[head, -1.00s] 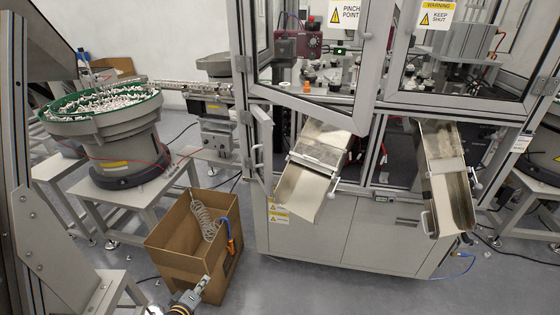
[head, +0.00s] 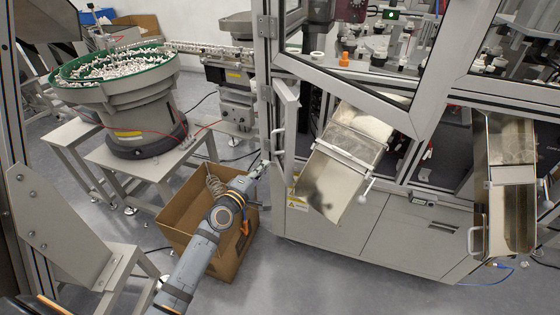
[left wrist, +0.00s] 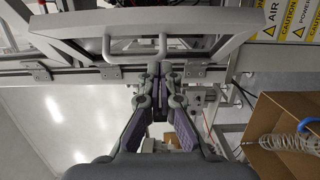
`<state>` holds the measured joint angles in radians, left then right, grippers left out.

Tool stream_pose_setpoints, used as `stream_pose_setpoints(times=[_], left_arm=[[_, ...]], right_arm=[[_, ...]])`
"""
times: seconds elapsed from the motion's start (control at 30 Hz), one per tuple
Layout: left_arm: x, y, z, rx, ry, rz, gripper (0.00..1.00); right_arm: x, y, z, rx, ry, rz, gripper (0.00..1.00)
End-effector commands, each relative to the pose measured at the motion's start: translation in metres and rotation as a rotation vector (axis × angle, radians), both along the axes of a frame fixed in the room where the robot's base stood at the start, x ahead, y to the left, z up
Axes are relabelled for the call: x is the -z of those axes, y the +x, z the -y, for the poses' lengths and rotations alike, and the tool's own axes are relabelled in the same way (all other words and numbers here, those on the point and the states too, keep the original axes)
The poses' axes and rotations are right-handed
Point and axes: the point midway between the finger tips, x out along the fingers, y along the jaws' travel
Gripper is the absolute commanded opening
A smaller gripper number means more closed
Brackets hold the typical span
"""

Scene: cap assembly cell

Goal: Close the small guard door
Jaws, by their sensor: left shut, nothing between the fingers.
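The small guard door (head: 287,122) is a narrow grey-framed panel at the left front corner of the machine. It stands open, swung outward, with a pale handle (head: 279,143) on it. In the left wrist view the door (left wrist: 185,22) spans the top, with its U-shaped handle (left wrist: 134,57) hanging toward my gripper. My left gripper (head: 262,168) is shut and empty just below the handle in the head view. In the left wrist view its fingertips (left wrist: 160,69) are near the handle's right end; I cannot tell whether they touch. My right gripper is not in view.
A cardboard box (head: 180,215) with a coiled hose stands below my left arm. A metal chute (head: 340,160) sticks out right of the door, and a second chute (head: 512,185) is farther right. A bowl feeder (head: 125,95) stands at left. A larger framed door hangs above.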

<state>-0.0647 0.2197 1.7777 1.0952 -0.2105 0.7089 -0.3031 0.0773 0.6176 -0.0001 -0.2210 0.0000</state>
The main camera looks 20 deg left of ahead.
Motion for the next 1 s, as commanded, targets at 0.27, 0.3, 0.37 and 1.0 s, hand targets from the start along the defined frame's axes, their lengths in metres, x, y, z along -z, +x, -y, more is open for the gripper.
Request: stream_pose_setpoints(times=[0.27, 0.3, 0.37, 1.0], left_arm=[[-0.002, 0.041, 0.026, 0.001, -0.005, 0.0, 0.0], [-0.001, 0.043, 0.03, 0.001, -0.003, -0.001, 0.0], [0.0, 0.046, 0.034, 0.0, -0.001, -0.001, 0.0], [0.001, 0.065, 0.066, 0.001, -0.004, 0.0, 0.0]], right_arm=[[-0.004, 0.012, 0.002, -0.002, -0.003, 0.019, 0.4], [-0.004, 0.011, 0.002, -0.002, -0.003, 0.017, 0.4], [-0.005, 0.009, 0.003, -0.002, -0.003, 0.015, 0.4], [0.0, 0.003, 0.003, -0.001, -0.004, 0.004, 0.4]])
